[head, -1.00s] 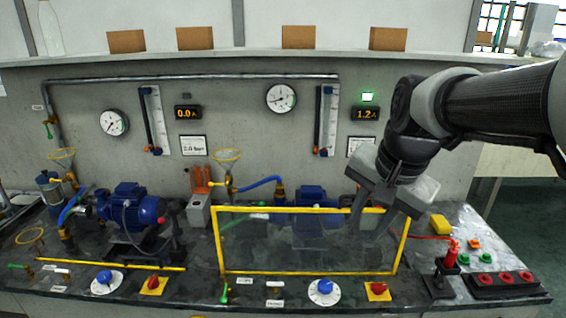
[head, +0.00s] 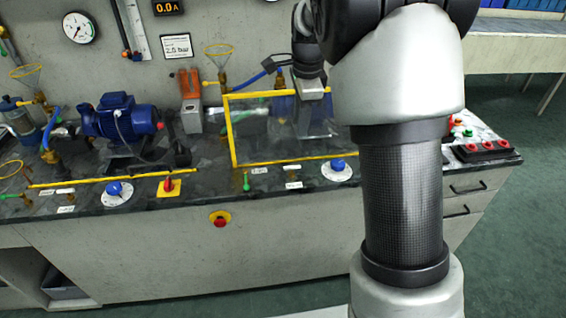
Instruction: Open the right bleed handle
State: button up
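The right bleed handle (head: 246,182) is a small green lever at the front of the bench, below the lower left part of the yellow-framed clear guard (head: 231,130). It appears upright in the picture, beside a small white label. My gripper (head: 308,120) is at the upper middle, above and right of the handle and well apart from it, at the guard. Its fingers are small and blurred against the clear panel, so I cannot tell their opening. No held object shows.
My arm fills the right middle and hides part of the bench. A red switch on a yellow plate (head: 169,186) is left. A red emergency button (head: 220,219) is below.

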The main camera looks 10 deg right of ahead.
aim_at(296, 168)
jog(key=w+f+b, duration=0.1)
jog(key=f, duration=0.4)
jog(key=w+f, duration=0.1)
jog(key=f, duration=0.5)
jog(key=w+f+b, duration=0.1)
jog(key=f, duration=0.5)
jog(key=shift+w+f+b, duration=0.2)
jog(key=shift+w+b, duration=0.1)
jog(key=shift+b, duration=0.05)
grip_shut()
